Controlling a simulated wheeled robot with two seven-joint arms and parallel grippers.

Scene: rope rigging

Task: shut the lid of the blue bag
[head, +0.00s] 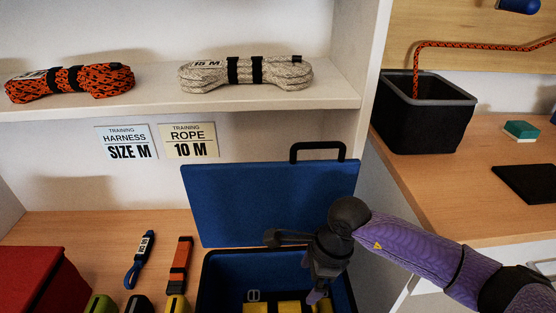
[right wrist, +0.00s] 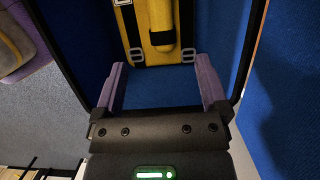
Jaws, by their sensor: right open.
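The blue bag (head: 205,290) stands open on the wooden shelf. Its lid (head: 255,195) is raised and tilted back, with a black handle (head: 318,148) at its top edge. Yellow gear (head: 288,307) with buckles lies inside, and it also shows in the right wrist view (right wrist: 160,35). My right gripper (right wrist: 160,78) is open, with nothing between its purple fingers. In the head view it is over the bag's opening, in front of the lid's lower right part, pointing down. I cannot tell whether it touches the bag. My left gripper is not in view.
A red box (head: 40,280), a blue strap (head: 139,260) and an orange strap (head: 181,264) lie left of the bag. Coiled ropes (head: 245,73) rest on the shelf above. A black bin (head: 428,120) stands on the right counter. A divider wall (head: 372,60) rises right of the bag.

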